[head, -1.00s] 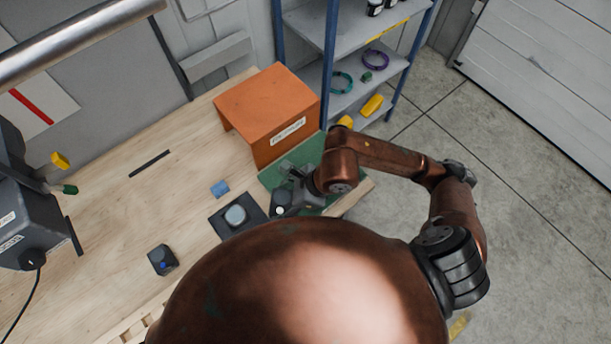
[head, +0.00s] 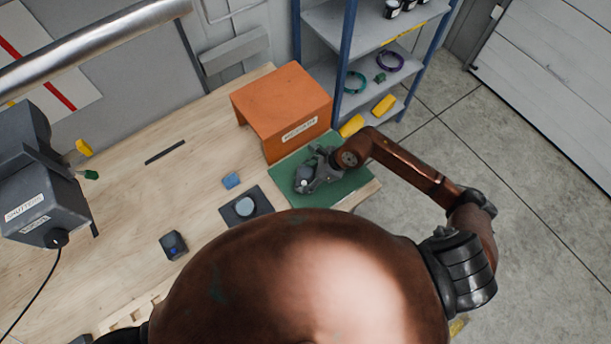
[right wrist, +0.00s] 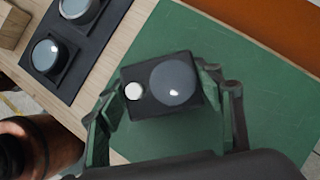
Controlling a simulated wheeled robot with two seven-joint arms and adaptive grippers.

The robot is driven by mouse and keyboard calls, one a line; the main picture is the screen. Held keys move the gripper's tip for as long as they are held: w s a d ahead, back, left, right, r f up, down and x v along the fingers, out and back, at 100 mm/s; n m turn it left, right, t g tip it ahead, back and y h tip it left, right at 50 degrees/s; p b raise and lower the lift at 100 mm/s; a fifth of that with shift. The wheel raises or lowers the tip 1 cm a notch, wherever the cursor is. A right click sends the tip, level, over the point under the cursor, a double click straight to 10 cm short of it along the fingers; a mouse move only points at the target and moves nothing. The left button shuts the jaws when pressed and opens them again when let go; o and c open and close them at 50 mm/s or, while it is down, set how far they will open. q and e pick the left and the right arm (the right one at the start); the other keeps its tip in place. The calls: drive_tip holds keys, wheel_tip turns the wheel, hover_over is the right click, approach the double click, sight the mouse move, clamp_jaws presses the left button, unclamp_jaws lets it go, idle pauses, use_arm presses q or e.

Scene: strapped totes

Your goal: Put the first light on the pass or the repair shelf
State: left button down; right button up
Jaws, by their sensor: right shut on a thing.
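My right gripper (head: 312,181) is shut on a small dark light (right wrist: 145,108) with a round grey lens and a white button. Its fingers press on two opposite sides of the light in the right wrist view. The light is over the green mat (head: 346,188), in front of the orange shelf (head: 283,105). I cannot tell whether it touches the mat. The shelf has a white label too small to read. My left gripper is not in view.
A black pad (head: 262,197) with round grey lenses lies left of the mat. A grey labelled machine (head: 45,205) stands left; a blue rack (head: 345,60) stands behind.

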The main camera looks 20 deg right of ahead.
drive_tip(key=shift+w+f, duration=0.1)
drive_tip(key=shift+f, duration=0.4)
drive_tip(key=o, duration=1.6)
drive_tip(key=b+v, duration=0.2)
drive_tip(key=v, duration=1)
drive_tip(key=shift+b, duration=0.4)
